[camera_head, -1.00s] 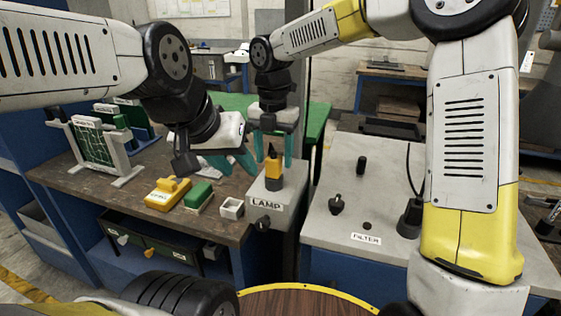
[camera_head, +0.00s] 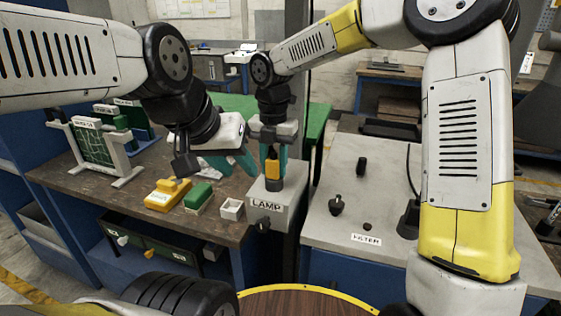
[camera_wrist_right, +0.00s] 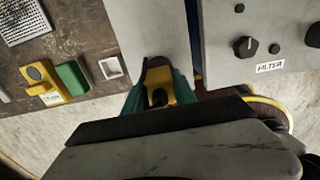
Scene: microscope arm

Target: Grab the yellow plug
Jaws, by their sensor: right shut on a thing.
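The yellow plug (camera_head: 272,168) stands upright on top of the grey box labelled LAMP (camera_head: 288,203). My right gripper (camera_head: 273,165) points down over the box, with its teal fingers on both sides of the plug, shut on it. In the right wrist view the yellow and black plug (camera_wrist_right: 158,82) sits between the teal fingers. My left gripper (camera_head: 239,162) is at the left of the plug, over the bench; its teal fingers show apart, with nothing seen between them.
A yellow device (camera_head: 167,194), a green block (camera_head: 198,197) and a small white tray (camera_head: 231,209) lie on the bench at left. The grey FILTER panel (camera_head: 385,210) with knobs stands at right. A green circuit board (camera_head: 93,147) stands in a holder at far left.

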